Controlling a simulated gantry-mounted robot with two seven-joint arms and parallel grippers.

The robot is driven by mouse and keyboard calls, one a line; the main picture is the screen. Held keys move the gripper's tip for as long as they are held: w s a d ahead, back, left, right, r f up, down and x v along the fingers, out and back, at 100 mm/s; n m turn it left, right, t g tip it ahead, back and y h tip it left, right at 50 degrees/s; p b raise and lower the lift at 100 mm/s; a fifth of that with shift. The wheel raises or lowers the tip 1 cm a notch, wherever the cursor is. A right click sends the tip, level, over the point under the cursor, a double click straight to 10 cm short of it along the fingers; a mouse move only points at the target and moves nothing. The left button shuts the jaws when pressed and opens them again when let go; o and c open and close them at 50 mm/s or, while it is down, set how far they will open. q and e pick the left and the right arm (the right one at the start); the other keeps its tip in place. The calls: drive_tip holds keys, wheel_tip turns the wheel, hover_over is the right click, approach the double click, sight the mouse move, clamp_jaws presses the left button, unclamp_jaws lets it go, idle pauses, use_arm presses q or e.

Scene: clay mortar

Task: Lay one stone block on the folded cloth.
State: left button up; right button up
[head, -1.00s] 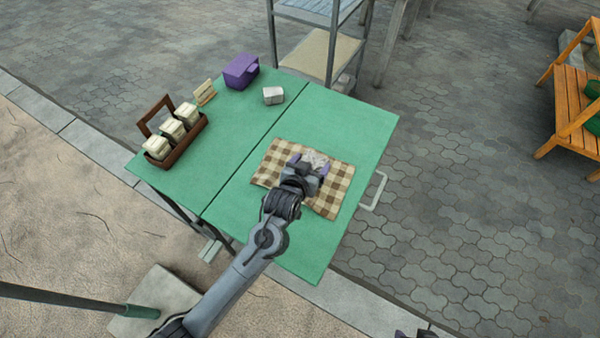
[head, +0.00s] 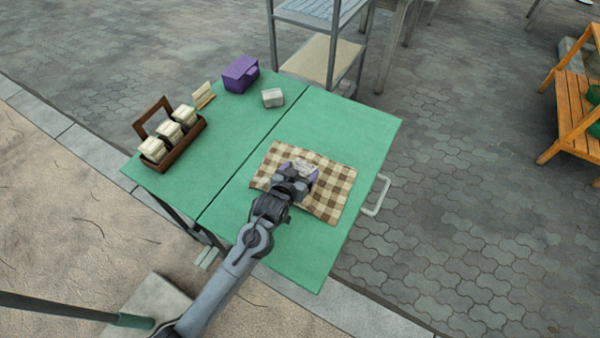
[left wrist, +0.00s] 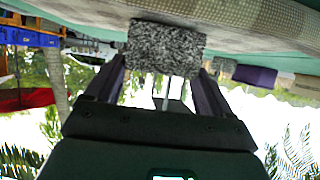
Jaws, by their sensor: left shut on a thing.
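My left gripper (head: 299,171) is over the folded cloth (head: 334,196), a brown and cream checked piece on the green table. It is shut on a stone block (head: 307,166), grey and speckled, partly hidden by the gripper in the head view. In the left wrist view the block (left wrist: 165,47) sits between the fingertips, close against the cloth (left wrist: 255,22). I cannot tell whether it touches the cloth. A second pale block (head: 273,98) stands on the table near the far edge. My right gripper is out of view.
A brown carrier (head: 177,150) with several pale wrapped packs stands at the table's left. A small wooden stand (head: 204,95) and a purple box (head: 240,73) are at the back. A metal shelf (head: 318,50) stands behind the table. The green top around the cloth is clear.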

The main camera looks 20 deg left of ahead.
use_arm(q)
drive_tip(key=shift+r, duration=0.1)
drive_tip(key=shift+f, duration=0.65)
drive_tip(key=o, duration=1.4)
drive_tip(key=shift+f, duration=0.1)
